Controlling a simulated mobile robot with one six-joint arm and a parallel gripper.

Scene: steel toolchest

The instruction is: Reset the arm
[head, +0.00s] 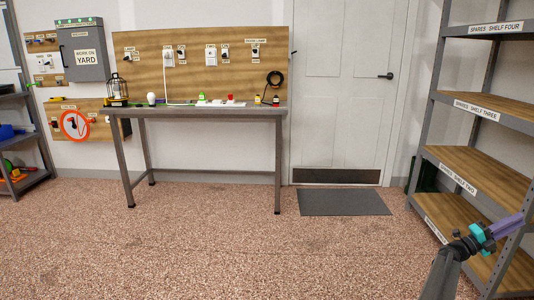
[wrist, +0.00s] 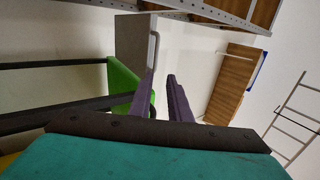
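My arm reaches in from the bottom right of the head view. My gripper (head: 510,222), with a teal body and purple fingers, is raised in front of the shelf rack and points right. In the wrist view, my gripper (wrist: 161,78) shows two purple fingers with a gap between them. Nothing is held in the gap, so it is open and empty.
A shelf rack (head: 484,112) with wooden shelves stands at the right, close to my gripper. A workbench (head: 205,112) with small items stands by the back wall. A grey mat (head: 343,201) lies before the door (head: 345,90). The floor (head: 235,250) in front is clear.

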